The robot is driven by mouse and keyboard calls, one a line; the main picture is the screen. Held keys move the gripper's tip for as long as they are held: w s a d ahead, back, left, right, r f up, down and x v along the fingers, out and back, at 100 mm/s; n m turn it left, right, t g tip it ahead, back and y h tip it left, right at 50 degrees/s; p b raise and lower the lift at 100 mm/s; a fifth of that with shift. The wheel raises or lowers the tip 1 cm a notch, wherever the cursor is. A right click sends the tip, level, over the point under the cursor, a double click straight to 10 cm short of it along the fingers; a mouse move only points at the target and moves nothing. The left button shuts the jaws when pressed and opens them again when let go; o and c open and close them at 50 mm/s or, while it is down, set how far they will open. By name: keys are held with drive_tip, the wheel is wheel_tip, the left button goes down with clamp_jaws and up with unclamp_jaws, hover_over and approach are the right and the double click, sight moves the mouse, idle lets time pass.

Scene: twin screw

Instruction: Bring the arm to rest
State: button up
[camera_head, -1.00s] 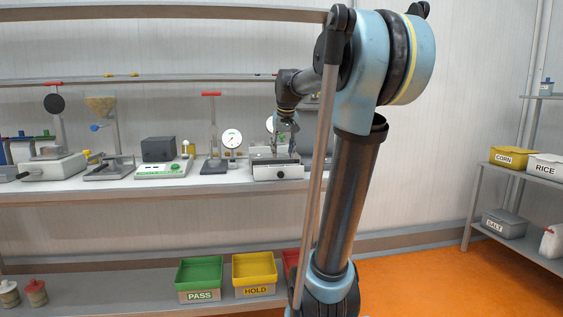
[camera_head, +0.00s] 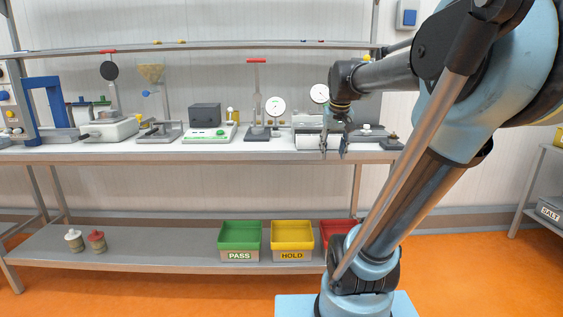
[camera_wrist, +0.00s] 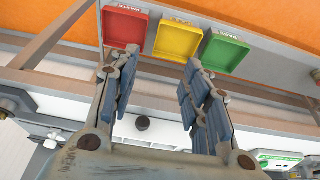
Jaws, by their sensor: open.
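My gripper (camera_head: 333,150) hangs at the end of my arm at the right of the head view, fingers pointing down by the front edge of the workbench (camera_head: 180,154). In the wrist view my gripper (camera_wrist: 158,92) shows its two blue-padded fingers wide apart, with nothing between them. Beyond the fingers is a white device with a dark round knob (camera_wrist: 143,124). In the head view my gripper partly covers a white instrument (camera_head: 308,142) on the bench.
Bench instruments include a balance (camera_head: 210,133) and a dial gauge (camera_head: 275,105). Below, on the lower shelf, stand a green PASS bin (camera_head: 240,237), a yellow HOLD bin (camera_head: 292,236) and a red bin (camera_head: 338,230), partly behind my arm. Orange floor is open at left front.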

drive_tip(key=s+f+g, duration=0.1)
drive_tip(key=s+f, duration=1.8)
drive_tip(key=f, duration=0.1)
drive_tip(key=shift+s+f, duration=0.25)
drive_tip(key=shift+f, duration=0.15)
drive_tip(key=shift+w+f+g, duration=0.2)
drive_tip(key=shift+w+g, duration=0.1)
drive_tip(key=shift+w, duration=0.2)
